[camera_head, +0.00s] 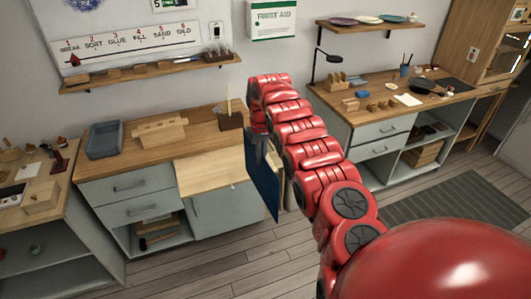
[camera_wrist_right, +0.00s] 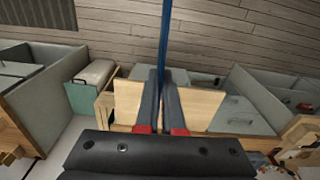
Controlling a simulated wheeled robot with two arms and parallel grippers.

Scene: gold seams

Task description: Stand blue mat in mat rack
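The blue mat (camera_head: 262,178) hangs upright at the right end of the middle counter in the head view. It shows edge-on as a thin blue strip (camera_wrist_right: 164,35) in the right wrist view. My right gripper (camera_head: 259,138) is at its upper part; in the wrist view the two dark fingers (camera_wrist_right: 162,85) close on the strip from both sides. Light wooden panels (camera_wrist_right: 203,107) stand on both sides of the fingers. A pale wooden piece (camera_head: 283,188) shows behind the mat; I cannot tell whether these belong to the mat rack. My left gripper is out of view.
The middle counter (camera_head: 205,135) carries a grey tray (camera_head: 104,140), a wooden stand (camera_head: 159,132) and a dark wooden holder (camera_head: 230,118). The right counter (camera_head: 350,118) holds small blocks. A striped rug (camera_head: 440,205) lies on the floor. The floor before the middle cabinet is clear.

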